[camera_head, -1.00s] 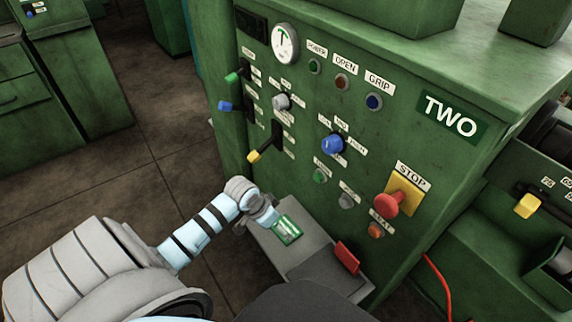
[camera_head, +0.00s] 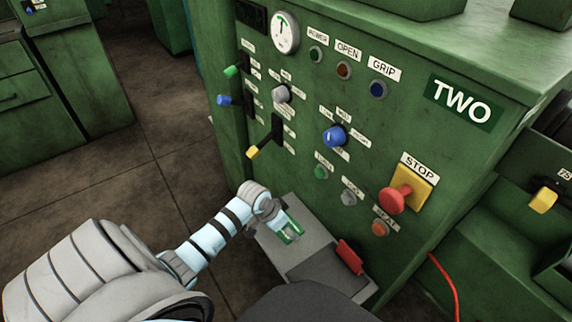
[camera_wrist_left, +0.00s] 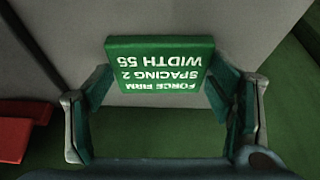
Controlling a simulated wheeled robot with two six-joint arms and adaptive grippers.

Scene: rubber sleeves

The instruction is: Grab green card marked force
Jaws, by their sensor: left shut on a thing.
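The green card (camera_wrist_left: 162,62) shows in the left wrist view with upside-down white text reading "FORCE FIRM", "SPACING 2" and "WIDTH 55". My left gripper (camera_wrist_left: 160,88) is shut on it, one finger at each side edge. In the head view the card (camera_head: 291,238) is at the grey shelf on the front of the green machine, partly covered by my left gripper (camera_head: 284,228). I cannot tell whether the card still touches the shelf. My right gripper is not in view.
A red card (camera_head: 349,257) stands on the grey shelf (camera_head: 318,247) to the right; red also shows in the left wrist view (camera_wrist_left: 14,138). Above are the machine's levers, a blue knob (camera_head: 334,136) and a red stop button (camera_head: 393,199). Open floor lies to the left.

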